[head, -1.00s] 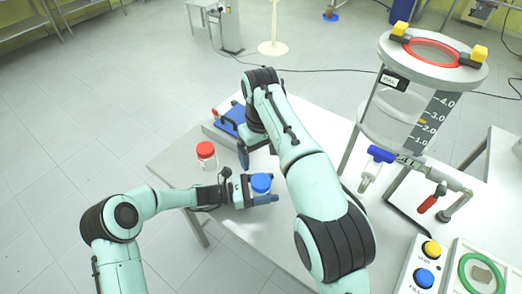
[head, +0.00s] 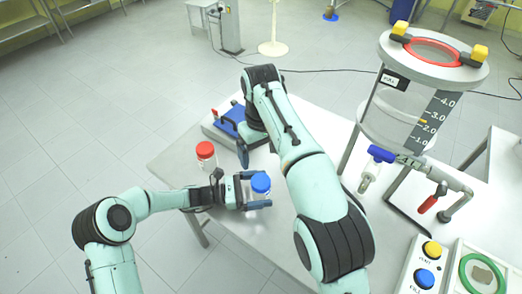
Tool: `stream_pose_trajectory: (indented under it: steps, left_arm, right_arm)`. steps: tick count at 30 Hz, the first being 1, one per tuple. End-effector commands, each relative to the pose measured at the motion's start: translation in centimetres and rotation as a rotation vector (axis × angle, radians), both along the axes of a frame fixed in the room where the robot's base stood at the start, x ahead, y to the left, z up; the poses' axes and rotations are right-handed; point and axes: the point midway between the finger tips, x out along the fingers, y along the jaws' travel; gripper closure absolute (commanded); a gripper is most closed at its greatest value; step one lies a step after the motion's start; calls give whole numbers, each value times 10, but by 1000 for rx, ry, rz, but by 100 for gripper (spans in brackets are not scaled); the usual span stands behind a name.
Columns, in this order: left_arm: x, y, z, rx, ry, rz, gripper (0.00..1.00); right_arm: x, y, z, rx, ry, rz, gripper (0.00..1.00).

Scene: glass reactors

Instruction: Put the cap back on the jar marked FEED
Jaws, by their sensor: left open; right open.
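A jar with a blue cap (head: 261,183) stands on the table. My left gripper (head: 258,190) is open, its two dark fingers on either side of this jar, with a visible gap on the near side. A second clear jar with a red cap (head: 206,151) stands to the left and farther back. No FEED marking is readable on either jar, and no loose cap shows. My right gripper (head: 244,152) is open and points down behind the blue-capped jar; my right arm partly hides it.
A blue device with a red handle (head: 230,121) sits at the table's back corner. A glass reactor (head: 400,110) with a red ring stands to the right. A button box (head: 420,268) and a tray with a green ring (head: 482,274) are at lower right. The table's front left (head: 245,232) is clear.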

Motion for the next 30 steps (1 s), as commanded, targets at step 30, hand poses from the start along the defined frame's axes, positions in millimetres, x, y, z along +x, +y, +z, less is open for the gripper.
stream_pose_trajectory:
  steps: [30]
  left_arm:
    - [-18, 111, 0, 0, 0, 0, 0]
  right_arm:
    - [-3, 0, -15, 0, 8, 0, 10]
